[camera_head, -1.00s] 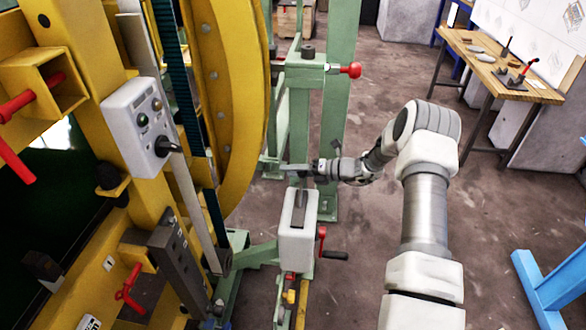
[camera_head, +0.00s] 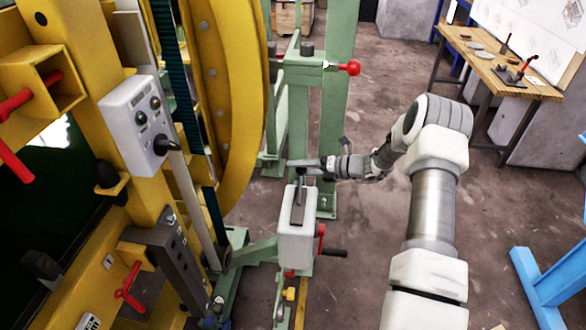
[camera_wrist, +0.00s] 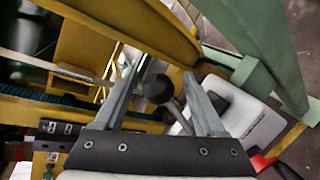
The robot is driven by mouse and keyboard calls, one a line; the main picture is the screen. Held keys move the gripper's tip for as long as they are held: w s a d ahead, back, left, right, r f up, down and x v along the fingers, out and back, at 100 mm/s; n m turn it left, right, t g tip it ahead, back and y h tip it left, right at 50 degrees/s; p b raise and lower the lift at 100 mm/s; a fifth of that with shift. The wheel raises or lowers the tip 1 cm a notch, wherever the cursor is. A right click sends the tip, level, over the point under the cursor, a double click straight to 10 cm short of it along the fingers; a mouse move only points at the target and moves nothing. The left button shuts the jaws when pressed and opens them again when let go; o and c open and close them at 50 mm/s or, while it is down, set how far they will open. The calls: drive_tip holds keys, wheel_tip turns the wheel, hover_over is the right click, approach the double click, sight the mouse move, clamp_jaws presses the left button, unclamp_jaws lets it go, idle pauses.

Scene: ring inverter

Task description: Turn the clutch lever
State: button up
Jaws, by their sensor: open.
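The clutch lever appears to be the short lever with a round black knob (camera_wrist: 158,88) on a white box. The box (camera_head: 297,232) stands on a green frame in the head view, and part of it shows in the wrist view (camera_wrist: 250,115). My gripper (camera_head: 300,164) is above the far end of the box in the head view. In the wrist view my gripper (camera_wrist: 165,92) is open, and the knob shows between its two fingers, with no contact visible. The head view shows the lever poorly, partly hidden by the gripper.
A red crank with a black handle (camera_head: 333,252) is on the right side of the box. The large yellow ring (camera_head: 235,90) and a control box (camera_head: 140,122) are to the left. A green post (camera_head: 335,110) with a red knob (camera_head: 350,67) stands behind.

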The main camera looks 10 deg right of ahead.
drive_tip(key=v, duration=1.4)
drive_tip(key=shift+d+r, duration=0.15)
drive_tip(key=shift+d, duration=0.15)
drive_tip(key=shift+s, duration=0.1)
